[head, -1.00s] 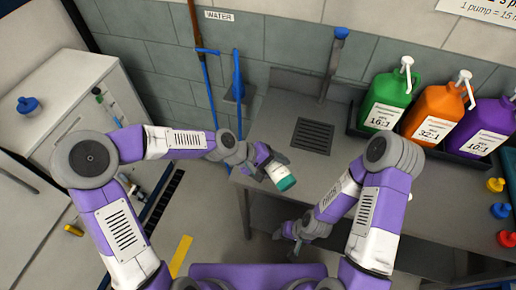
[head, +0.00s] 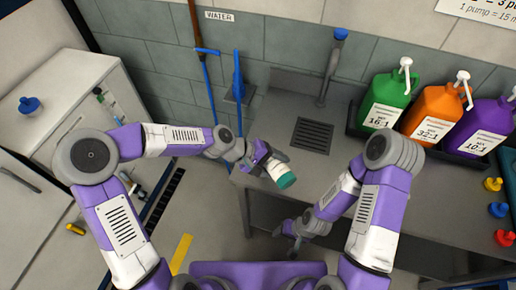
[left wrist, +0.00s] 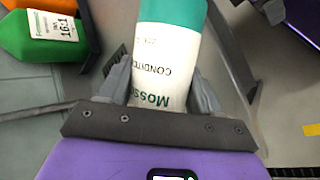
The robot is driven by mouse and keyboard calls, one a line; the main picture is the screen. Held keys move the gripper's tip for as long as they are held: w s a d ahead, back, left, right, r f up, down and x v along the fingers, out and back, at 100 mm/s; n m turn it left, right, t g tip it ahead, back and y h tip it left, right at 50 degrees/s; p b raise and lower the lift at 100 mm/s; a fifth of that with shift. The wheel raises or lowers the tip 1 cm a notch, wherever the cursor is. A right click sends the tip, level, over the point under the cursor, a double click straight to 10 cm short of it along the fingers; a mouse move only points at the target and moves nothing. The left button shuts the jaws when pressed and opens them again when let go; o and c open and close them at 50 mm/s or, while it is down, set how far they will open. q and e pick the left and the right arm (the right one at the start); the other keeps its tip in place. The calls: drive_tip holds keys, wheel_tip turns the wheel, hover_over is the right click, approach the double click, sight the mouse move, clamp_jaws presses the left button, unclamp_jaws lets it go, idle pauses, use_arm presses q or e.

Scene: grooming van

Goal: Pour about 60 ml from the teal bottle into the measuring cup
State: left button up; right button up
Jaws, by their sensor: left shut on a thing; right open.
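The teal bottle (head: 277,172) has a white labelled body and a teal end. My left gripper (head: 266,162) is shut on its white body, at the left front corner of the grey counter. The bottle is tilted, its teal end pointing away from the gripper, down and right in the head view. In the left wrist view the bottle (left wrist: 168,55) sits between both fingers, its label text upside down. My right gripper (head: 293,246) is open and low, in front of the counter's front edge. I do not see a measuring cup in any view.
The grey counter (head: 265,125) has a drain grate (head: 312,135) and clear room around it. Green (head: 388,100), orange (head: 437,112) and purple (head: 484,125) pump jugs stand in a dark tray at the back right. Several coloured knob-like pieces (head: 499,210) lie at the right.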

use_arm(q)
drive_tip(key=shift+d+r+n+g+h+p, duration=0.1)
drive_tip(key=shift+r+n+g+h+p, duration=0.3)
drive_tip(key=shift+r+p, duration=0.35)
idle(2.4)
drive_tip(key=shift+s+f, duration=0.1)
drive_tip(key=shift+f, duration=0.05)
drive_tip(key=f+b, duration=0.1)
drive_tip(key=b, duration=0.1)
drive_tip(key=f+m+t+y+b, duration=0.1)
drive_tip(key=f, duration=0.1)
drive_tip(key=shift+s+b, duration=0.2)
drive_tip(key=shift+b, duration=0.15)
drive_tip(key=shift+d+r+m+t+y, duration=0.1)
drive_tip(key=shift+m+t+y, duration=0.4)
drive_tip(key=shift+t, duration=0.2)
drive_tip(key=shift+r, duration=0.1)
drive_tip(key=shift+w, duration=0.1)
drive_tip(key=shift+t, duration=0.3)
drive_tip(key=shift+y+b, duration=0.3)
